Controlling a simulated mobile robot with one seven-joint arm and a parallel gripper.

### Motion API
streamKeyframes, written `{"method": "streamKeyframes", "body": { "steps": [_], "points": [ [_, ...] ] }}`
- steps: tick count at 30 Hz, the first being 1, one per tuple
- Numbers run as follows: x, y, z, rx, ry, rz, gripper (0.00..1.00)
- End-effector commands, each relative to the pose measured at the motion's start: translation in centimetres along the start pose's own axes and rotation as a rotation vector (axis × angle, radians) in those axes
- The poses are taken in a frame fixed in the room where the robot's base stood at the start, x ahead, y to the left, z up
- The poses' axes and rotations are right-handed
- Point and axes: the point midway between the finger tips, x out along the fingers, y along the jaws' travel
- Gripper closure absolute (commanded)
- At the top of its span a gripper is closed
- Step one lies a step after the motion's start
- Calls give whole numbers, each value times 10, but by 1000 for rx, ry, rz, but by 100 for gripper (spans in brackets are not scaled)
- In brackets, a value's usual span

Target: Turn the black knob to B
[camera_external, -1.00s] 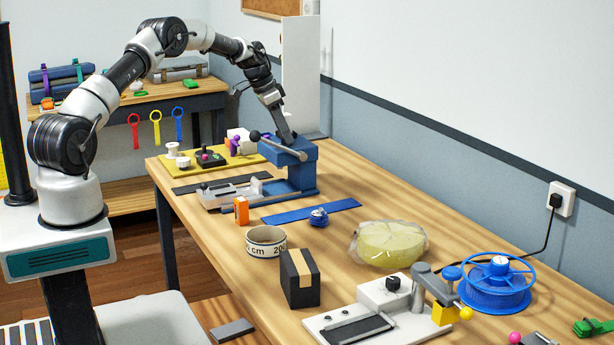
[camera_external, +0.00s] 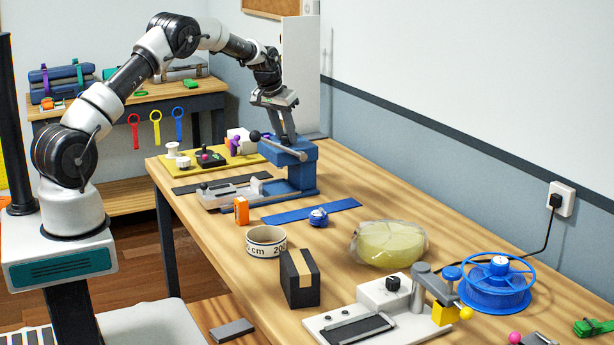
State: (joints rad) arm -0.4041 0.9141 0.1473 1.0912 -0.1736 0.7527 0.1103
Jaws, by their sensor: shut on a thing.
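My gripper (camera_external: 289,138) points down at the top of the blue press (camera_external: 303,172) at the back of the bench. Its fingers are shut on a small part there, which the fingers and the grey lever (camera_external: 277,145) hide. I cannot tell whether that part is a black knob. The lever ends in a black ball (camera_external: 254,135), apart from the fingers. A black knob (camera_external: 393,283) shows on the pale unit (camera_external: 372,298) at the front, far from my gripper. No letter B can be read.
An orange box (camera_external: 241,211), a blue strip (camera_external: 282,216), a white tape roll (camera_external: 266,241), a black box (camera_external: 299,279), a wrapped yellow disc (camera_external: 389,243) and a blue spool (camera_external: 495,285) stand on the bench. A tall white panel (camera_external: 299,75) rises behind my gripper.

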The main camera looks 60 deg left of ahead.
Motion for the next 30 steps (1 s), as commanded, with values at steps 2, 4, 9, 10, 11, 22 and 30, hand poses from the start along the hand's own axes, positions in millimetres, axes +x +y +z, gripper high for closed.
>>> {"method": "streamKeyframes", "body": {
  "steps": [2, 4, 9, 10, 11, 22, 30],
  "points": [
    [0, 2, 0, -57, 0, -27, 96],
    [-1, 2, 0, -111, 0, -49, 96],
    [-1, 3, -1, -224, 0, -95, 96],
    [-1, 3, -1, -241, 0, -102, 96],
    [-1, 3, -1, -258, 0, -109, 96],
    [0, 3, -1, -373, 0, -155, 96],
    [0, 3, -1, -384, 0, -159, 96]
  ]
}}
